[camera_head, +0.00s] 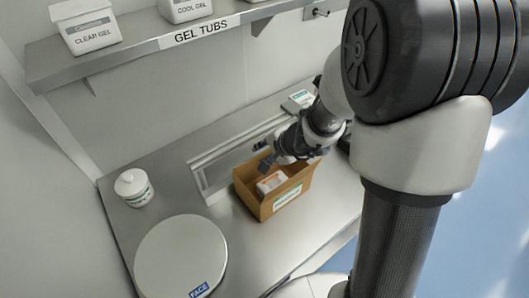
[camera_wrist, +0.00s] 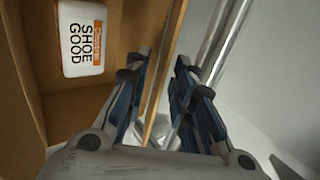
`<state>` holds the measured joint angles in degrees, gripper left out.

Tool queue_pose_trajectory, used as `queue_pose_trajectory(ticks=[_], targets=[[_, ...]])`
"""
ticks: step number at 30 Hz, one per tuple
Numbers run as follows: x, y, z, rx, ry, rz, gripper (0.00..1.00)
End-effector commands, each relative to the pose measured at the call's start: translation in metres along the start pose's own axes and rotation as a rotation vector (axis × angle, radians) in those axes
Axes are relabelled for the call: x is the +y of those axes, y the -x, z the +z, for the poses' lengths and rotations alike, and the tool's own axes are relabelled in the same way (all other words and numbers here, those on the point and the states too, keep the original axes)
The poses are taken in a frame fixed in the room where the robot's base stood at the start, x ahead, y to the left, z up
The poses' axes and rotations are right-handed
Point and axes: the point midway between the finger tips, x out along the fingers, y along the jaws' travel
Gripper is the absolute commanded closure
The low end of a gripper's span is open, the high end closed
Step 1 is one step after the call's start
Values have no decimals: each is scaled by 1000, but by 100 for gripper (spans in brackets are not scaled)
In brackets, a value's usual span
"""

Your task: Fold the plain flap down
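An open brown cardboard box (camera_head: 262,207) stands on the metal bench, with a label on its front face. My gripper (camera_head: 267,162) is over the box's far edge. In the wrist view my gripper (camera_wrist: 160,62) has its two fingers apart, with a narrow upright cardboard edge (camera_wrist: 168,50) showing between them. I cannot tell whether that edge is the plain flap or a wall, or whether either finger touches it.
A metal rail (camera_head: 205,182) runs behind the box. A round white plate (camera_head: 180,255) marked "FACE" and a white tub (camera_head: 133,187) are to the left. A small box (camera_head: 299,99) stands behind my wrist. A shelf (camera_head: 150,48) labelled "GEL TUBS" is above.

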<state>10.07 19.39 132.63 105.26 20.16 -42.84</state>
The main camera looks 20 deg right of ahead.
Motion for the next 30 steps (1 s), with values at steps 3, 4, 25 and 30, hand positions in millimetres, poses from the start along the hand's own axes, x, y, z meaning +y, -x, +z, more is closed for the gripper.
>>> queue_pose_trajectory(ticks=[3, 4, 25, 30], targets=[[0, -5, 0, 0, 1, 1, 77], [0, -5, 0, 0, 1, 0, 77], [0, -4, 0, 0, 1, 0, 100], [0, -4, 0, 0, 1, 0, 100]])
